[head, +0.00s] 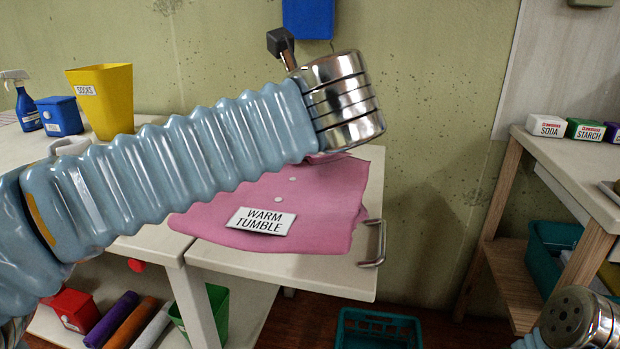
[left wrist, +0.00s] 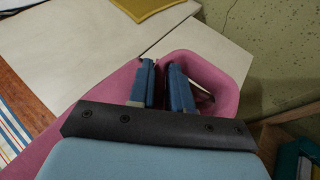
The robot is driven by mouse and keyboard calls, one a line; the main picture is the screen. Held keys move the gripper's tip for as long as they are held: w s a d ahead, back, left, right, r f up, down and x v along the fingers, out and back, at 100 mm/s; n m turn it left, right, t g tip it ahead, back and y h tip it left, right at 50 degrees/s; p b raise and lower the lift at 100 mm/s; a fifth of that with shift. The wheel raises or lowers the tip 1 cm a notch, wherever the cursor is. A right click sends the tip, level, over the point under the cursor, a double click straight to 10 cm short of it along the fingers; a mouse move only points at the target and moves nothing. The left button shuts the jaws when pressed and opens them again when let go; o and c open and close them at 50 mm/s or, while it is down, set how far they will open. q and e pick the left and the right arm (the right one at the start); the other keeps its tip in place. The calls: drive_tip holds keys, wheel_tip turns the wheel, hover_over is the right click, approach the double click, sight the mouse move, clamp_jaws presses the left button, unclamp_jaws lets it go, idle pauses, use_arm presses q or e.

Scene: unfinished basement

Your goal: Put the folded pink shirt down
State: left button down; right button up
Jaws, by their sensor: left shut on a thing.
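The folded pink shirt (head: 310,215) is in the middle of the head view, over a white board with a metal handle (head: 373,243). A "WARM TUMBLE" label (head: 261,221) shows on it. I cannot tell whether its underside touches the board. My left arm crosses above it and hides its far part and the left gripper. In the left wrist view, the left gripper (left wrist: 161,88) is shut on the pink shirt (left wrist: 215,72), whose edge curls up around the right finger. My right gripper is not visible; only a metal part of my right arm shows at the lower right.
A yellow "SOCKS" bin (head: 104,100), blue box (head: 59,116) and spray bottle (head: 23,103) stand at the left. A shelf below holds a red box (head: 70,310) and rolls. A teal crate (head: 378,330) is on the floor. A side table (head: 585,170) stands right.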

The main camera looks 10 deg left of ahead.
use_arm(q)
drive_tip(key=w+f, duration=0.1)
drive_tip(key=w, duration=0.1)
drive_tip(key=w+f, duration=0.1)
drive_tip(key=w, duration=0.2)
drive_tip(key=w+a+f, duration=0.1)
drive_tip(key=w, duration=0.1)
drive_tip(key=shift+w+f, duration=0.2)
drive_tip(key=shift+f, duration=0.15)
drive_tip(key=w+f, duration=0.1)
drive_tip(key=f, duration=0.1)
drive_tip(key=w+f, duration=0.2)
drive_tip(key=f, duration=0.1)
drive_tip(key=w+f, duration=0.1)
drive_tip(key=f, duration=0.1)
drive_tip(key=shift+w+a+f, duration=0.15)
drive_tip(key=shift+a+f, duration=0.15)
drive_tip(key=shift+f, duration=0.35)
drive_tip(key=c, duration=1)
unclamp_jaws()
drive_tip(key=shift+c, duration=0.2)
